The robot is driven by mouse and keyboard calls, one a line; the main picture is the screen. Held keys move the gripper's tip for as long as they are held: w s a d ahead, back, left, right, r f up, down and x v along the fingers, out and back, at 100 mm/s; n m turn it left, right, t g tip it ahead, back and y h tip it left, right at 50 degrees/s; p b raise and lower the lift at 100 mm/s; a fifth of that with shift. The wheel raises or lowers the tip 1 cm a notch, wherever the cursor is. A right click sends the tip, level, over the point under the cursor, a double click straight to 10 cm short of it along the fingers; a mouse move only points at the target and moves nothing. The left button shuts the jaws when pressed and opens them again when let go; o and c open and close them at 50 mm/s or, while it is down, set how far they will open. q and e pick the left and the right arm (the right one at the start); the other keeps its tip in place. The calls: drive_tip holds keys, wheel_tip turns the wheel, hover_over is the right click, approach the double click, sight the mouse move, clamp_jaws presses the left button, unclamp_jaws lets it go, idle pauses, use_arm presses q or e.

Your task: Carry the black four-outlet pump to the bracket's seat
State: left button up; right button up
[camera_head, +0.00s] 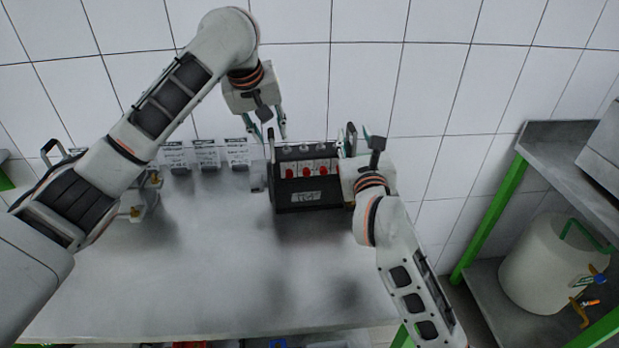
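The black pump (305,197) stands upright on the grey table near the back wall, its front showing a row of red fittings and a small white label. My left gripper (270,128) is above the pump's left end, pointing down. Its fingers are spread, with the upper left end of the pump just below them. My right gripper (354,140) is at the pump's right end, its hand partly hiding that end. Whether its fingers are closed on the black handle there cannot be made out. No bracket seat can be clearly identified.
A light fixture with yellow knobs (143,200) stands at the left of the table (220,270), partly behind my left arm. White labelled cards (205,153) stand along the wall. The table's front middle is clear. A green-legged shelf with a white container (545,262) is at the right.

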use_arm(q)
drive_tip(key=shift+w+d+f, duration=0.1)
drive_tip(key=shift+w+f, duration=0.1)
drive_tip(key=shift+f, duration=0.3)
use_arm(e)
drive_tip(key=shift+w, duration=0.6)
use_arm(q)
clamp_jaws()
use_arm(e)
clamp_jaws()
use_arm(q)
drive_tip(key=shift+w+r, duration=0.1)
drive_tip(key=shift+r, duration=0.1)
use_arm(e)
drive_tip(key=shift+r, duration=0.3)
use_arm(q)
drive_tip(key=shift+r, duration=0.1)
